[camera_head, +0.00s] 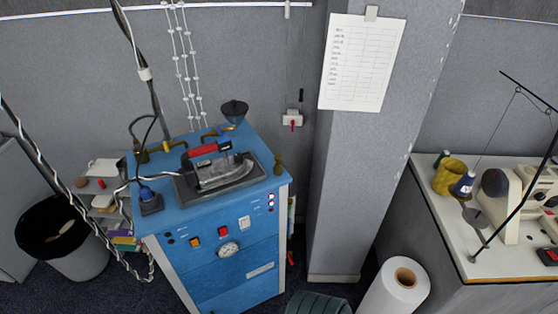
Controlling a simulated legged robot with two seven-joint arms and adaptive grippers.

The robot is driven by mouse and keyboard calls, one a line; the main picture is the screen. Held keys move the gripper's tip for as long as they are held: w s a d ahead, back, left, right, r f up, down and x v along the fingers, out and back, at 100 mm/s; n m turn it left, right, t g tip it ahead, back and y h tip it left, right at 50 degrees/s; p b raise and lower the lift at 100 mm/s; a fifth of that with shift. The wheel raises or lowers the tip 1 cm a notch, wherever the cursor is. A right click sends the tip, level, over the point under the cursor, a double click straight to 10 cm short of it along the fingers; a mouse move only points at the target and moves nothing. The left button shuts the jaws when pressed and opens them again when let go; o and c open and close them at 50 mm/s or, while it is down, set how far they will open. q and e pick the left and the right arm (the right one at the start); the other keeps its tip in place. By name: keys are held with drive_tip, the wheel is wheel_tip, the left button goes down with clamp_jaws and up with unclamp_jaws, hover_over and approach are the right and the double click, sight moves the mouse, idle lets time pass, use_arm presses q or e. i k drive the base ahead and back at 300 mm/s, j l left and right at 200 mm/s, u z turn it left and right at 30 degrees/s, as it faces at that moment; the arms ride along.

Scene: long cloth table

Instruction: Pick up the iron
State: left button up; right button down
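The iron (222,172) has a grey metal body and a red handle (203,150). It rests on a dark tray (262,176) on top of a blue cabinet (215,254) at the left of the middle. The handle faces up and nothing covers it. A dark cable and hose run near its left side. Neither of my grippers shows in the head view, so whether they are open or shut is not visible.
A grey pillar (345,180) with a paper sheet (362,62) stands right of the cabinet. A white roll (396,288) stands at the bottom. A sewing table (440,225) is at the right. A dark bin (62,240) is at the left. Hanging cables cross the left side.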

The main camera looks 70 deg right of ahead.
sight(208, 176)
drive_tip(key=z, duration=1.65)
